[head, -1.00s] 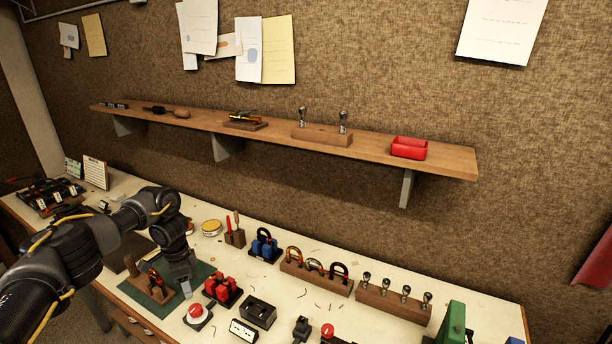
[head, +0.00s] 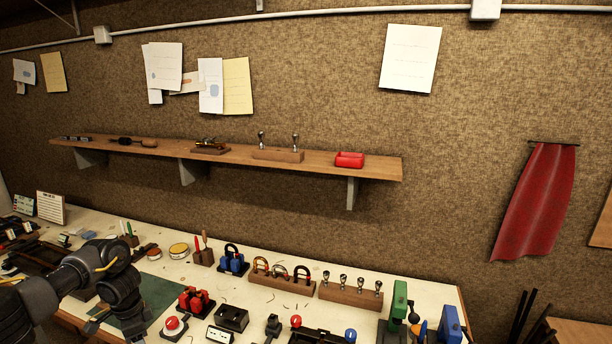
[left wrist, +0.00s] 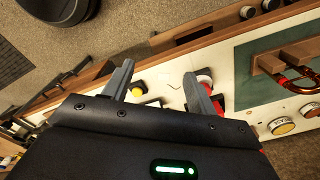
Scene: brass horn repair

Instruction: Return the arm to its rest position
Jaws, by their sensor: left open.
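My left arm (head: 62,280) comes in from the left over the bench's front left part, bent, with its wrist low near the green mat (head: 160,292). My left gripper (left wrist: 160,84) shows in the left wrist view with its two fingers apart and nothing between them. Beyond the fingers lie the bench edge, a yellow button (left wrist: 138,90) and a red and white button (left wrist: 205,80). In the head view the fingertips are hard to make out. My right arm and gripper are out of view.
Red padlock-like parts (head: 195,300), a red button (head: 174,325) and a black block (head: 232,319) stand right of the mat. Wooden racks (head: 282,284) stand farther right. A wall shelf (head: 225,158) hangs above the bench. Floor (left wrist: 125,22) shows beyond the bench edge.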

